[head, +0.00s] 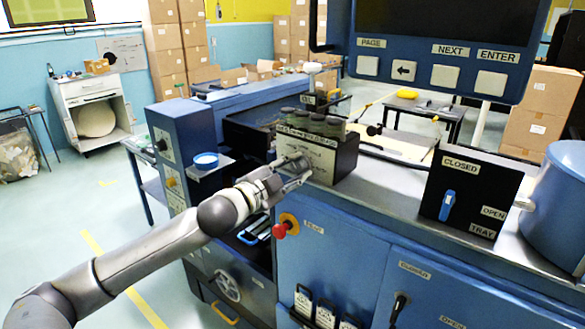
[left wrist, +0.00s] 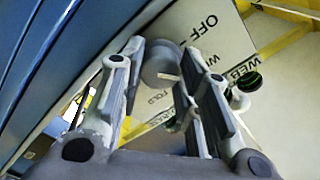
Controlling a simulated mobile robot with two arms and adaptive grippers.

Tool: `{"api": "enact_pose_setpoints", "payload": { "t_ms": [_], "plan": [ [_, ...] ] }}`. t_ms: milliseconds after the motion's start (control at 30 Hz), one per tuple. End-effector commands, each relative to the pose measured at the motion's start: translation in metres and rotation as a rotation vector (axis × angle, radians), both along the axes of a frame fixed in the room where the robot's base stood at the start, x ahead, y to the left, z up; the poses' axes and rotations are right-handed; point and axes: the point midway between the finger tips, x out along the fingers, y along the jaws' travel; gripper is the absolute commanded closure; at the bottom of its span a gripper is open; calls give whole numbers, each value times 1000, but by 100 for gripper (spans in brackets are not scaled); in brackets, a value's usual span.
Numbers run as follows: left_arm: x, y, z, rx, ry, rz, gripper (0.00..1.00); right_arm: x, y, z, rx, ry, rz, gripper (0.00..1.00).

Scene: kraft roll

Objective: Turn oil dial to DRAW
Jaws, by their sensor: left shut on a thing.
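My left gripper (head: 298,172) reaches in from the left to the front of a black box with a pale label plate (head: 312,153). In the left wrist view its two fingers (left wrist: 160,85) are closed around a grey round dial (left wrist: 160,58) with a small white pointer mark. The plate (left wrist: 205,30) behind the dial reads OFF, WEB and FOLD in part; I cannot read DRAW there. My right gripper is not in view.
Several dark round caps (head: 315,120) stand on top of the black box. A red stop button (head: 281,229) is below the gripper. A blue-lidded cup (head: 205,161) is to the left. A CLOSED/OPEN tray panel (head: 470,195) and a blue drum (head: 555,205) are to the right.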

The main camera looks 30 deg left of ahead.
Motion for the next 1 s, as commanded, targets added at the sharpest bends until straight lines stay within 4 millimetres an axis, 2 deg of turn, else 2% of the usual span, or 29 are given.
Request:
{"api": "enact_pose_setpoints", "payload": {
  "t_ms": [500,700,1000],
  "plan": [
    [0,0,1,450,-35,-1,93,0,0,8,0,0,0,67],
    [0,0,0,561,-45,-1,93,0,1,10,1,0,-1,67],
    [0,0,0,639,-50,0,93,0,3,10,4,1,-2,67]
  ]
}}
